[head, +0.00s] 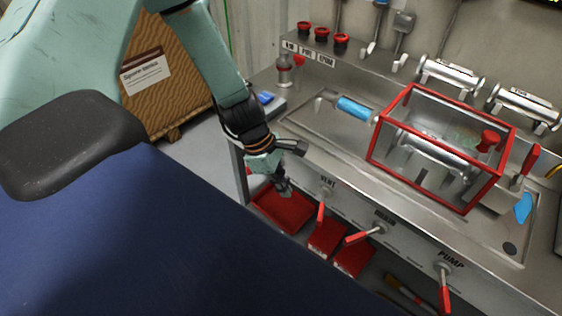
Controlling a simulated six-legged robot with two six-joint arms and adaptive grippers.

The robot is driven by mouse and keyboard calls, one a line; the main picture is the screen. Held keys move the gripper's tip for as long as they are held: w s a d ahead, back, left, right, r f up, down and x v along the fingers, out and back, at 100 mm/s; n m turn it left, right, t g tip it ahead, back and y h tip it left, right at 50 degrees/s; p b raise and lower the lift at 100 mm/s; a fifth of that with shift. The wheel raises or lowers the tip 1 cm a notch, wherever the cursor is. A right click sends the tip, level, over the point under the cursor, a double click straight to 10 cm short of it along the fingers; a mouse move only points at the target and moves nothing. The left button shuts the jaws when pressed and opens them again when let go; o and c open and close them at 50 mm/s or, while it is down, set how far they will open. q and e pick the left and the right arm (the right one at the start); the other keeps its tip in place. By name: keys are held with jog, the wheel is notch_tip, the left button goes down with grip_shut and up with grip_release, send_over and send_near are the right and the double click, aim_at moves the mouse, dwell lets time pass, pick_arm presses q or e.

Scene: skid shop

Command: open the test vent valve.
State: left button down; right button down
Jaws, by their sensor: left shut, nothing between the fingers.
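The test vent valve (321,214) is on the front face of the steel bench, under a label reading VENT. Its red lever hangs almost straight down from a silver stem. My left gripper (284,190) is shut and empty, pointing down in front of the bench front, to the left of the vent lever. A gap shows in the picture between the fingertips and the lever. My right gripper is out of view.
A middle lever (361,236) slants down-left and a PUMP lever (445,290) hangs down, both on the bench front. Red bins (280,212) sit below. A red-framed clear box (440,150) stands on the bench top (330,130). A wooden crate (165,85) stands behind my arm.

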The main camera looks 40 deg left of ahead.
pick_arm(q)
jog(key=shift+s+a+r+p, duration=0.2)
jog(key=shift+a+r+p, duration=0.25)
jog(key=shift+r+p, duration=0.2)
jog(key=shift+w+d, duration=0.1)
jog(key=shift+d, duration=0.05)
